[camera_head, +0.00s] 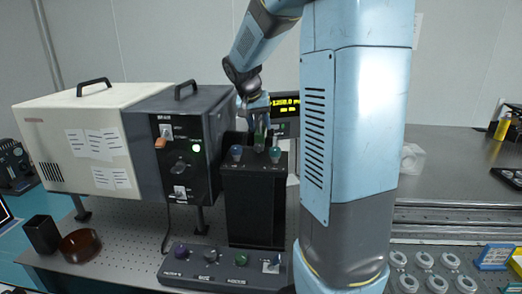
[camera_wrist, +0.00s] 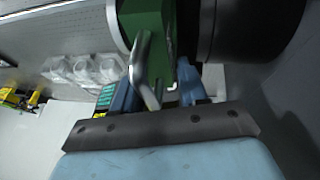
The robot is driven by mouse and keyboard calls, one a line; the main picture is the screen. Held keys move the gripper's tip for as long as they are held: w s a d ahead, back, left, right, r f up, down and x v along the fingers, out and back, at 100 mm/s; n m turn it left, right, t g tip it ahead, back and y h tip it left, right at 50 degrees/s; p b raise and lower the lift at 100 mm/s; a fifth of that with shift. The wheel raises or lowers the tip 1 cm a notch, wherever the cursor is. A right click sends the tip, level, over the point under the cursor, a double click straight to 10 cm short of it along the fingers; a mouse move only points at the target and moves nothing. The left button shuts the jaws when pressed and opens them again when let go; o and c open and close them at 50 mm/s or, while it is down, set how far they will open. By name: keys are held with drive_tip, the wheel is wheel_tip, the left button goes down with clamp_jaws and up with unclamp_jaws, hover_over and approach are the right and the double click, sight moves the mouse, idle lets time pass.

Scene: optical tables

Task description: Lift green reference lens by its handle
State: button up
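The green reference lens (camera_wrist: 152,22) shows in the wrist view as a green body with a bent silver metal handle (camera_wrist: 143,72) facing my gripper. My gripper (camera_wrist: 158,90) has its two blue fingers apart, one on each side of the handle's end, with a gap showing between handle and fingers.
A dark control unit (camera_head: 190,150) stands left, a lit display (camera_head: 286,106) behind. A panel with coloured knobs (camera_head: 222,268) lies in front. My arm blocks the view right of the box.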

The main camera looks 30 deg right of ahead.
clamp_jaws()
idle(1.0)
